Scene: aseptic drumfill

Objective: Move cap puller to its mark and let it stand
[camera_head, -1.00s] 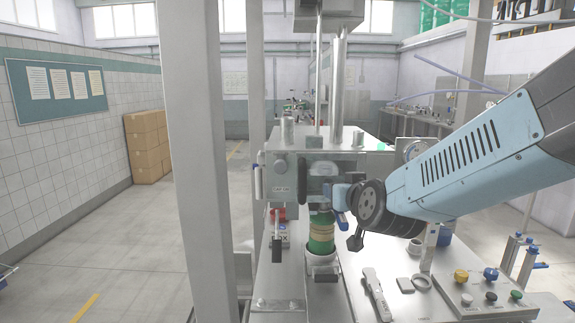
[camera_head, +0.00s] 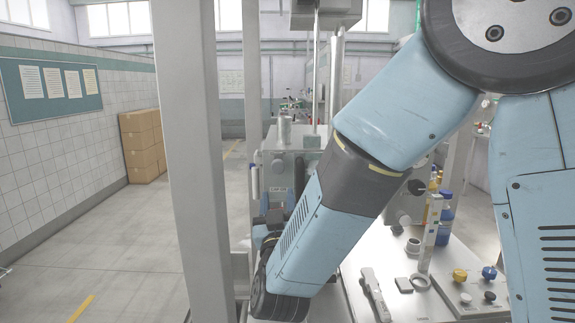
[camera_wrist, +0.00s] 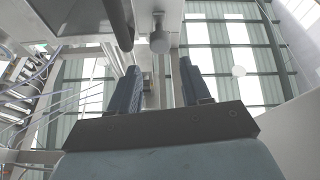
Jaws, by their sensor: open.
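A pale, long-handled tool (camera_head: 374,293) lies flat on the bench at the front; it may be the cap puller, but I cannot tell for sure. No mark for it can be made out. My gripper (camera_wrist: 158,72) is open in the wrist view, with two dark blue fingers apart and nothing held between them. It points up towards the ceiling windows. In the head view my wrist is low, left of the pale tool and apart from it. My arm hides the filling station's front and much of the bench's left part.
A control box (camera_head: 470,290) with coloured knobs is farther right. A grey post (camera_head: 187,160) rises at left.

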